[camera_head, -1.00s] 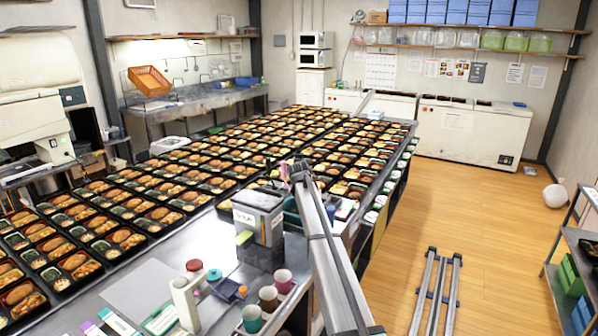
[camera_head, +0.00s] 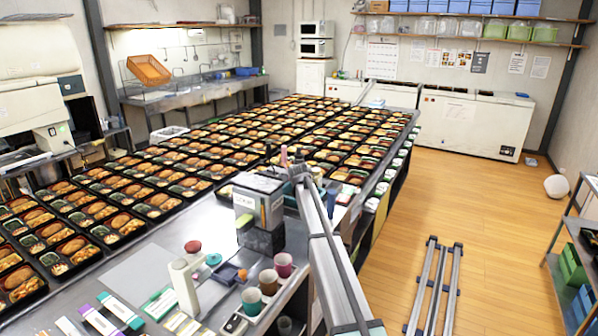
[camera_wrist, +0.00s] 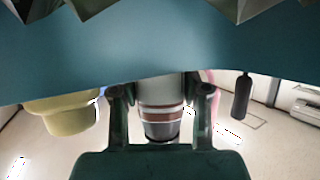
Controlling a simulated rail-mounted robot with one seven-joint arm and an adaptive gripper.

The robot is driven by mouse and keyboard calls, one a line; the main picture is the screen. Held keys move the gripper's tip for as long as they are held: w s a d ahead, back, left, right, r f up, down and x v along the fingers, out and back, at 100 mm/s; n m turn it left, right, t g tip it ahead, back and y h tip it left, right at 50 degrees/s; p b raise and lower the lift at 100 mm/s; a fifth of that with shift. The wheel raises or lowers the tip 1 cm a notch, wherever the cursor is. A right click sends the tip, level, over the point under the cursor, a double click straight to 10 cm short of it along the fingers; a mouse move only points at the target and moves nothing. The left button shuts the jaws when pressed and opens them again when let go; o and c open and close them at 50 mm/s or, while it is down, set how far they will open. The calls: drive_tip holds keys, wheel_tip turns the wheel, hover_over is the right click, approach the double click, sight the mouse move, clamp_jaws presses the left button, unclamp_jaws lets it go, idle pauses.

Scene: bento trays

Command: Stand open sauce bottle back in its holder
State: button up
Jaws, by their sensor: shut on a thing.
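In the wrist view my gripper (camera_wrist: 163,112) has its two dark green fingers closed on either side of a bottle (camera_wrist: 160,95), white with reddish-brown bands and a dark end. I take it as the sauce bottle; its other end is hidden behind a broad teal surface (camera_wrist: 150,55) across the upper picture. I cannot tell if that surface is the holder or whether the bottle touches it. In the head view my arm reaches toward the far side of a grey-and-black machine (camera_head: 260,212); the fingers and bottle are too small to make out there.
The wrist view also shows a yellow rounded thing (camera_wrist: 70,115) at left and a black hanging thing (camera_wrist: 242,97) at right. In the head view, filled bento trays (camera_head: 120,215) cover most of the table. Cups (camera_head: 268,282) stand near the front. The wooden floor (camera_head: 490,220) at right is mostly open.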

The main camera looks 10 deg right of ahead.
sight(299, 149)
drive_tip(key=shift+b, duration=0.35)
idle(0.3)
drive_tip(key=o, duration=0.7)
wheel_tip(299, 149, up, 10)
drive_tip(key=shift+r, duration=0.1)
idle(0.4)
